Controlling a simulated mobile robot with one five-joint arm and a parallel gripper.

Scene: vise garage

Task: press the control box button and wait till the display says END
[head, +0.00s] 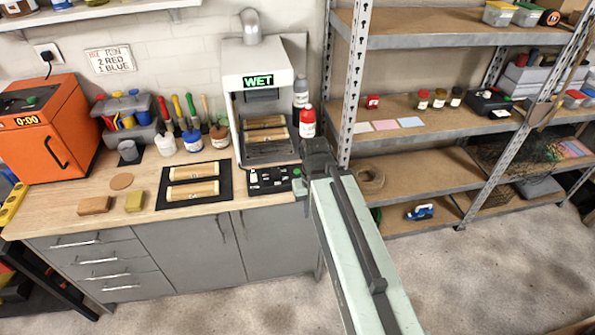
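The black control box (268,181) lies on the workbench in front of the white booth, with small white marks on top and a green spot near its right end. The display (258,81) on the booth's front reads WET in green. My gripper (304,186) is at the right end of the control box, by the bench's front edge. It partly hides that end, and I cannot tell whether it touches the box or a button. Its fingers are too small and overlapped to tell open from shut.
Two wooden pieces lie in the booth (283,152) and two on a black mat (195,186). A red-capped bottle (307,122) stands just behind my gripper. A metal shelf (410,120) rises close on the right. An orange oven (45,130) reading 0:00 stands at left.

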